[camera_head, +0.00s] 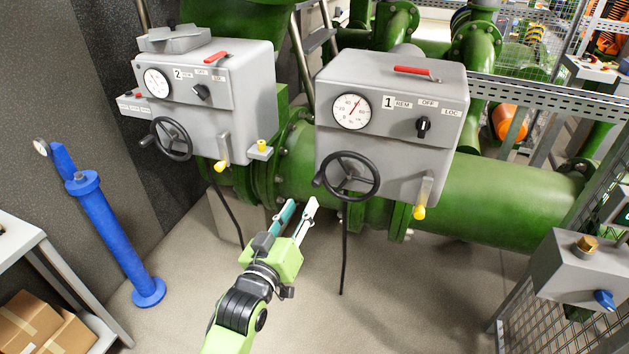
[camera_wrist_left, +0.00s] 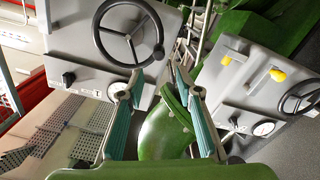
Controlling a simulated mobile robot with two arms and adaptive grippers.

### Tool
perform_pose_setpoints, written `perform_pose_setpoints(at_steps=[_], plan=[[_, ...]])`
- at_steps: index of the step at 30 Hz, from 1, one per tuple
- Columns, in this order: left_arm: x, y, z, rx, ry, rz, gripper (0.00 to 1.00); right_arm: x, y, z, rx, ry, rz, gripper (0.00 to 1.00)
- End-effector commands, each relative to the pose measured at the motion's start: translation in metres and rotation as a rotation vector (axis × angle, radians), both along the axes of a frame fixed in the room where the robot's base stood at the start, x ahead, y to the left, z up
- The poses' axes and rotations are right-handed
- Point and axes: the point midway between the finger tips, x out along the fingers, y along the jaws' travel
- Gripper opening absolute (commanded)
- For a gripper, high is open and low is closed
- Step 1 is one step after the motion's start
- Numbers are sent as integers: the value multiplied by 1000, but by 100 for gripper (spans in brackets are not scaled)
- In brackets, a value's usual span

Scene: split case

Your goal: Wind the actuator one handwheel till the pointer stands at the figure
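Actuator one (camera_head: 390,150) is a grey box on the green pipe, labelled 1. Its round white gauge (camera_head: 351,111) has a thin pointer leaning up and right; the figures are too small to read surely. Its black handwheel (camera_head: 349,177) has a crank knob on its left side. My left gripper (camera_head: 298,206) is open and empty, below and left of this handwheel and apart from it. In the left wrist view, turned over, the handwheel (camera_wrist_left: 128,35) shows beyond the left finger, and the gauge (camera_wrist_left: 118,91) is partly hidden by that finger. My right gripper is not in view.
Actuator two (camera_head: 245,100), with its own handwheel (camera_head: 171,139), stands to the left. Yellow-tipped levers hang under both boxes. A dark cable (camera_head: 344,250) hangs below actuator one. A blue post (camera_head: 110,225) stands at left, and a grey box (camera_head: 575,268) at right. The front floor is clear.

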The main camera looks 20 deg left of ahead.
Motion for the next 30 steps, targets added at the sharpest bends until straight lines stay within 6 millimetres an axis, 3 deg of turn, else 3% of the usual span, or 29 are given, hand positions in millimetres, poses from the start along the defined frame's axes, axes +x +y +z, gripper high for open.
perform_pose_setpoints(at_steps=[9,15,21,30], plan=[[68,-3,2,0,0,-1,32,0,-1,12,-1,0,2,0],[98,-4,1,1,1,-1,32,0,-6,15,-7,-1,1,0],[111,-5,0,1,1,-1,32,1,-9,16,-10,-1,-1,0],[112,-5,0,1,1,-1,32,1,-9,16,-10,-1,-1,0]])
